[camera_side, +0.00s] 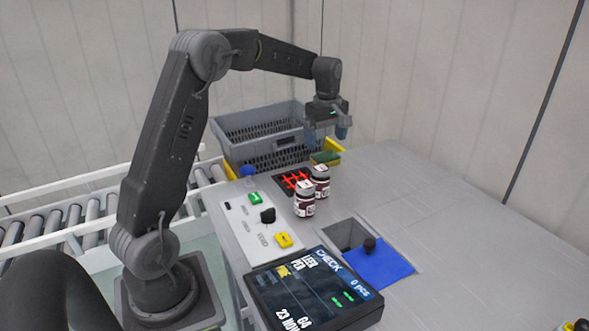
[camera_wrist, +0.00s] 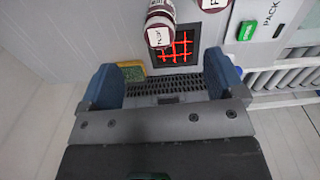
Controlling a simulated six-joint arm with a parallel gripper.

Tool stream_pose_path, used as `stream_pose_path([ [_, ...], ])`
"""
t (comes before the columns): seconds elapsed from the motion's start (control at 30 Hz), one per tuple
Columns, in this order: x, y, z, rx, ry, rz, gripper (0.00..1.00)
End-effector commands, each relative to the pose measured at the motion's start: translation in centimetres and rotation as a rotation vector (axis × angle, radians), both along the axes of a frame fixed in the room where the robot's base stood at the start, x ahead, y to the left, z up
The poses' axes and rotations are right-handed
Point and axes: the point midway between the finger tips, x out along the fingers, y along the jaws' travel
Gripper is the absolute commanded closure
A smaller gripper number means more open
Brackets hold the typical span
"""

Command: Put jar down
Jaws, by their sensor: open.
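Two dark jars with white labels and pale lids stand upright on the grey table, close together: the front jar (camera_side: 304,199) and the back jar (camera_side: 320,181). In the wrist view one jar (camera_wrist: 158,27) shows above the gripper, and the other (camera_wrist: 212,4) is cut by the top edge. My gripper (camera_side: 327,132) is raised above and behind the jars, near the grey crate, apart from both. Its blue fingers (camera_wrist: 168,88) are wide apart with nothing between them.
A red-lit grid (camera_side: 294,180) lies beside the jars. A grey crate (camera_side: 262,120) stands behind, with a yellow tray (camera_side: 333,156) holding something green. In front are a control panel with buttons (camera_side: 283,240), a screen (camera_side: 313,289), a square opening (camera_side: 345,233) and a blue mat (camera_side: 382,266). The table's right is clear.

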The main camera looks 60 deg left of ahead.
Motion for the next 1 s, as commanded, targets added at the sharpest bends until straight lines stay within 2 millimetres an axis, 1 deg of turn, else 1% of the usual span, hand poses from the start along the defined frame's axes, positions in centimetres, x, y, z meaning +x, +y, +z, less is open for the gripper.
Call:
stream_pose_path([
  [0.03,-0.8,-1.8,1.6,0.013,-0.023,-0.077,0.12],
  [0.07,-1.4,-2.9,2.4,0.023,-0.038,-0.132,0.12],
  [0.1,-2.4,-4.5,3.5,0.037,-0.057,-0.213,0.12],
  [0.17,-4.1,-6.8,5.0,0.059,-0.087,-0.340,0.12],
  [0.2,-5.4,-8.4,5.8,0.075,-0.107,-0.426,0.12],
  [0.23,-6.4,-9.4,6.3,0.089,-0.121,-0.488,0.12],
  [0.3,-8.8,-11.9,7.4,0.121,-0.156,-0.636,0.12],
  [0.37,-11.1,-13.8,7.9,0.151,-0.183,-0.763,0.12],
  [0.4,-12.6,-15.0,8.1,0.172,-0.201,-0.845,0.12],
  [0.47,-14.9,-16.6,8.2,0.206,-0.229,-0.971,0.12],
  [0.5,-16.5,-17.6,8.1,0.230,-0.247,-1.052,0.12],
  [0.6,-20.1,-19.5,7.4,0.289,-0.286,-1.240,0.12],
  [0.7,-22.8,-20.8,6.4,0.342,-0.316,-1.392,0.12],
  [0.73,-23.5,-21.0,6.1,0.354,-0.322,-1.427,0.12],
  [0.83,-25.0,-21.6,5.3,0.387,-0.339,-1.515,0.12],
  [0.9,-25.5,-21.8,5.0,0.402,-0.345,-1.550,0.12],
  [1.0,-25.8,-21.9,4.8,0.407,-0.346,-1.569,0.12],
])
